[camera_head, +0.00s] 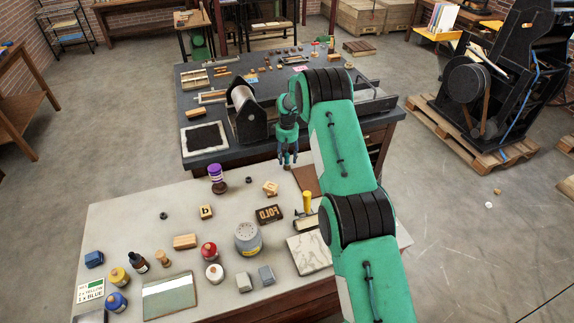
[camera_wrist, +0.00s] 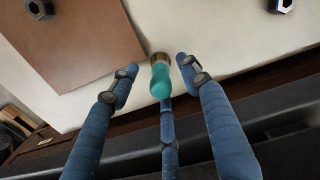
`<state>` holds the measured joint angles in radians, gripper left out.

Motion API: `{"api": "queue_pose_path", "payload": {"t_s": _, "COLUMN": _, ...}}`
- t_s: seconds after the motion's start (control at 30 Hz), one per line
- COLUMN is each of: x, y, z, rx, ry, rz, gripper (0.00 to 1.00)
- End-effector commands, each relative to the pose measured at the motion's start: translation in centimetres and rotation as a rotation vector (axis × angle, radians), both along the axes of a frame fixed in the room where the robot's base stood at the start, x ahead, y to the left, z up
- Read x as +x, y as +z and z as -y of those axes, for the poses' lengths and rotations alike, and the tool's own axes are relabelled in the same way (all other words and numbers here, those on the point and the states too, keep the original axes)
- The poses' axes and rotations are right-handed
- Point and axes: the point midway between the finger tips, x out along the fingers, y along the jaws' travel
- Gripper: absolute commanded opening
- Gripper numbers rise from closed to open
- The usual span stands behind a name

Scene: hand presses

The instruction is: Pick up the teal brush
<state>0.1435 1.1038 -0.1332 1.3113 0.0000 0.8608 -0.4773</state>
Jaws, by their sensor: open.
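The teal brush (camera_wrist: 160,80) shows in the wrist view as a rounded teal handle with a brass-coloured band at its far end. It is near the edge of the pale table (camera_wrist: 215,35), beside a brown sheet (camera_wrist: 75,40). My gripper (camera_wrist: 158,66) is open, with blue fingers on the left and right of the brush and another below it in the picture. I cannot tell whether any finger touches it. In the head view my gripper (camera_head: 287,158) points down over the far edge of the pale table (camera_head: 130,210), and I cannot make out the brush there.
A yellow-handled roller (camera_head: 307,203), a "FOLD" block (camera_head: 270,214) and a grey tin (camera_head: 247,238) stand nearby on the pale table. A dark table with a hand press (camera_head: 245,110) lies beyond a narrow gap.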

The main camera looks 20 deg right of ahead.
Motion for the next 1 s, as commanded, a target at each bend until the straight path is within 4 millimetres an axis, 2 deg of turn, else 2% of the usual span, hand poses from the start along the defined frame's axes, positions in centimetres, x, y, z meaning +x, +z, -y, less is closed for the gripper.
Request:
{"api": "queue_pose_path", "payload": {"t_s": 0.4, "x": 0.1, "y": -3.8, "z": -0.1, "rx": 0.0, "ry": 0.0, "rz": 0.001, "gripper": 0.47}}
{"api": "queue_pose_path", "payload": {"t_s": 1.0, "x": 0.1, "y": -4.3, "z": -0.1, "rx": -0.001, "ry": 0.0, "rz": 0.001, "gripper": 0.47}}
